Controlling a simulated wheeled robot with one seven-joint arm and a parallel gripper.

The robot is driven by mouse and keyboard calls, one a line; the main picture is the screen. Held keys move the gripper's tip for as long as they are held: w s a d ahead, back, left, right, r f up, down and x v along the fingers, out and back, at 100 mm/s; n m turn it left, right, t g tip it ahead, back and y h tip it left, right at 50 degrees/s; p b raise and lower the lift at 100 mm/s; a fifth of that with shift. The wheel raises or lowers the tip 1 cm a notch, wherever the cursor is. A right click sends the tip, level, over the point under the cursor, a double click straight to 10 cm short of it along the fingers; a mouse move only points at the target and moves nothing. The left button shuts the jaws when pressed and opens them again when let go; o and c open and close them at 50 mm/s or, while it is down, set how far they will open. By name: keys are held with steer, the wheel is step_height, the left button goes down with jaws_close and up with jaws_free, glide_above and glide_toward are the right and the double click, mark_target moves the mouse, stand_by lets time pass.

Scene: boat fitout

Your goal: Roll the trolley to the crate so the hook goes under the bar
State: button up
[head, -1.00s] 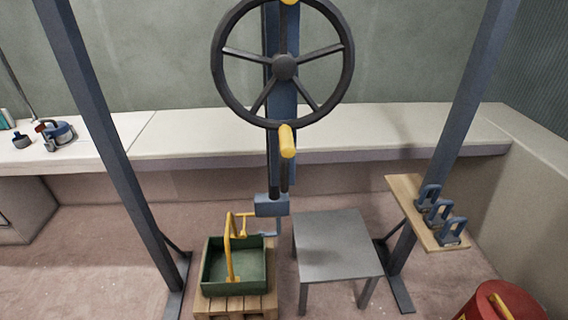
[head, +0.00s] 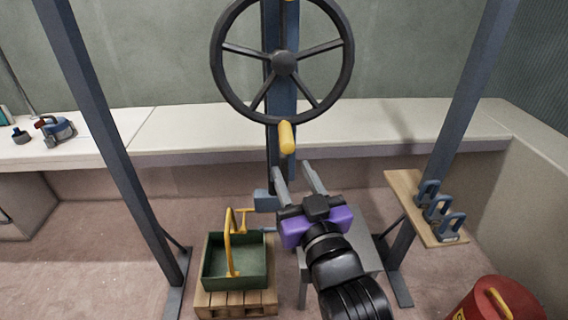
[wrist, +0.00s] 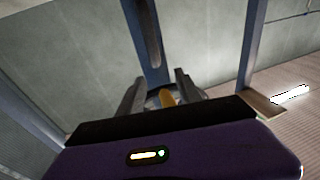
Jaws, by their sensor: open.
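The green crate (head: 236,265) sits on a wooden pallet (head: 235,303) in the head view, with a yellow bar frame (head: 228,243) rising from it. The trolley's dark blue column (head: 282,100) hangs behind a large black handwheel (head: 283,64) with a yellow handle (head: 286,137). A blue block (head: 266,200) is at its lower end, and a thin light-blue hook (head: 265,230) shows below, behind the crate's right side. I cannot tell if hook and bar touch. My gripper (head: 294,168) is open, its fingers pointing up below the yellow handle. In the wrist view the handle (wrist: 167,97) appears between the fingers.
A grey table (head: 368,257) stands right of the crate, partly hidden by my arm. Blue gantry posts (head: 115,160) flank both sides. A wooden shelf (head: 408,197) with several blue shackles is at right, above a red drum (head: 490,304). A white bench runs behind.

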mark_target(285, 168)
steer(key=f, duration=0.1)
steer(key=w+f+g, duration=0.1)
steer(key=f, duration=0.1)
steer(key=shift+f+h, duration=0.1)
steer(key=shift+h, duration=0.2)
steer(key=shift+w+a+p, duration=0.15)
steer(key=shift+w+a, duration=0.05)
steer(key=shift+w, duration=0.95)
steer(key=shift+w+a+p, duration=0.1)
steer(key=shift+w+a, duration=0.15)
steer(key=shift+w, duration=0.9)
steer(key=shift+w+a+p, duration=0.15)
steer(key=shift+w+a, duration=0.05)
steer(key=shift+w, duration=0.95)
jaws_close()
